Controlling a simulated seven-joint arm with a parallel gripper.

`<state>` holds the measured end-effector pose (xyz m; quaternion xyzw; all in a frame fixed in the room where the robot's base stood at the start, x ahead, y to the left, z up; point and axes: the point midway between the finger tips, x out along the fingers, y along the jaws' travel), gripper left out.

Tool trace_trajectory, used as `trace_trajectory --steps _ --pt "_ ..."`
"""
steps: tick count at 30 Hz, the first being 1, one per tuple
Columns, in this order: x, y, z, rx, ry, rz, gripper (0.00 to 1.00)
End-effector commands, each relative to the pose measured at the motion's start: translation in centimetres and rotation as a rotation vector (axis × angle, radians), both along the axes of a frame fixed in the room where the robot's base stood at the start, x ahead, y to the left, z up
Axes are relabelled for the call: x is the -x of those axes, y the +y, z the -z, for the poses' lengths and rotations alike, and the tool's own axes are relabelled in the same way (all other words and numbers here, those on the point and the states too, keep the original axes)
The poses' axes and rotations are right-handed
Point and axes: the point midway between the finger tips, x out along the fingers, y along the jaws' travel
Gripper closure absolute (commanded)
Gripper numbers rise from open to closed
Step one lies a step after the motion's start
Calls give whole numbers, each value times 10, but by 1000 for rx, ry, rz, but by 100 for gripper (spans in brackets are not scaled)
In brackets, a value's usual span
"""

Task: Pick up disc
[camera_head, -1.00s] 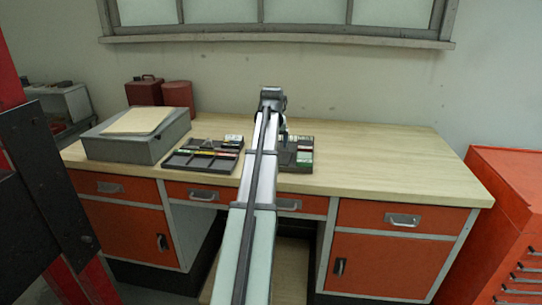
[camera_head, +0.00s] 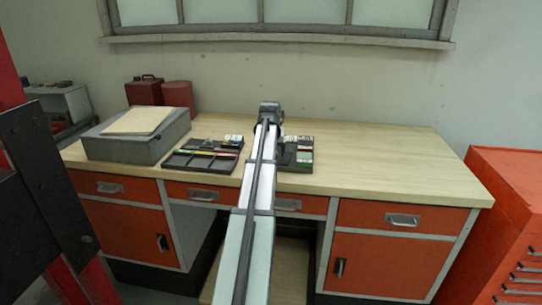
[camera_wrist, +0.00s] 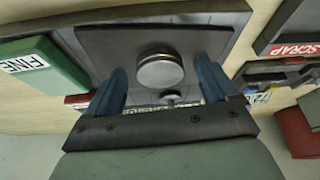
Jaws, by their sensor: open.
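A round silver metal disc (camera_wrist: 160,72) shows in the wrist view on a dark grey flat plate (camera_wrist: 105,40). My gripper (camera_wrist: 161,62) is open, with one blue finger on each side of the disc and a gap to it on both sides. I cannot tell how far the fingertips are above the plate. A smaller metal knob-like piece (camera_wrist: 171,98) shows just below the disc, near the gripper's dark crossbar. In the head view my arm hides the fingers and the disc.
A green block marked FINE (camera_wrist: 45,66) lies left in the wrist view, and a dark tray marked SCRAP (camera_wrist: 285,35) lies right. In the head view, a dark compartment tray (camera_head: 190,165) is left of my arm and another (camera_head: 300,166) right. The bench's right side is clear.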

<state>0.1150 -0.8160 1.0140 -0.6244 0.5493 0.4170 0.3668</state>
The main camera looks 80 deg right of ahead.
Motion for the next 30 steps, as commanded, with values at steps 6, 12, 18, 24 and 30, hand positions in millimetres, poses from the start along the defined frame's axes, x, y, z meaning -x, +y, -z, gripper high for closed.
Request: trace_trajectory --steps 6,12,18,24,30 --pt "0 0 0 0 0 0 31" --pt "0 0 0 0 0 0 50" --pt "0 0 0 0 0 0 69" --pt "0 0 0 0 0 0 88" --pt "0 0 -1 1 0 0 89"
